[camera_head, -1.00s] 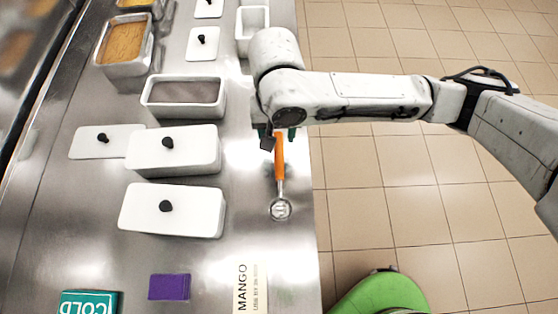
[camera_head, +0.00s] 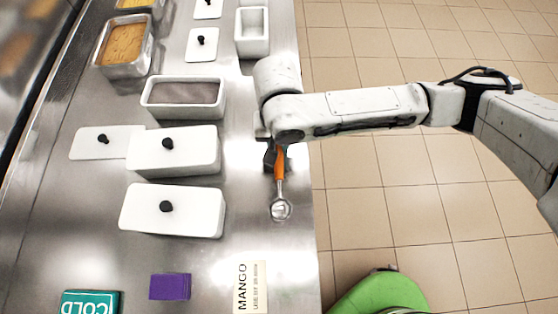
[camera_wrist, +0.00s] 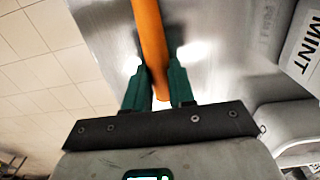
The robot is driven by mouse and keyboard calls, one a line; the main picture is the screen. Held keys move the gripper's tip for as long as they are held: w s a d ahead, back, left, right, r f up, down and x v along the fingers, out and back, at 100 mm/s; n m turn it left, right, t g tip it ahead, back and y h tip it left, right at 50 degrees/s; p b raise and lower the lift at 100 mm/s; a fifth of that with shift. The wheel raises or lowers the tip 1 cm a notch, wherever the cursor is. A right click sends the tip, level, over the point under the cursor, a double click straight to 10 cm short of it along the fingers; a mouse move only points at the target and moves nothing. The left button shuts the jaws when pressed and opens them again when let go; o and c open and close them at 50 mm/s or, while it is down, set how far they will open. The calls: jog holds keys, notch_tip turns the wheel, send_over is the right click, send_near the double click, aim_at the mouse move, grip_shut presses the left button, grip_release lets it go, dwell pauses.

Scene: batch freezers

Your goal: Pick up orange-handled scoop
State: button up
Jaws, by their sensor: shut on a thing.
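The orange-handled scoop (camera_head: 280,172) is near the right edge of the steel counter, its orange handle up at my gripper and its round metal bowl toward the front. In the wrist view the orange handle (camera_wrist: 150,35) runs between the two green fingers of my gripper (camera_wrist: 160,85), which are shut on it. The metal bowl is out of the wrist view. In the head view my gripper (camera_head: 272,155) is largely hidden under the arm. I cannot tell whether the scoop is clear of the counter.
Two white lidded tubs (camera_head: 172,212) stand left of the scoop, with an open tub of brown contents (camera_head: 184,94) behind. A MANGO card (camera_head: 250,288), a purple box (camera_head: 170,287) and a teal COLD box (camera_head: 90,302) lie in front. The tiled floor is right of the counter.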

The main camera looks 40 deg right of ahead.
grip_shut()
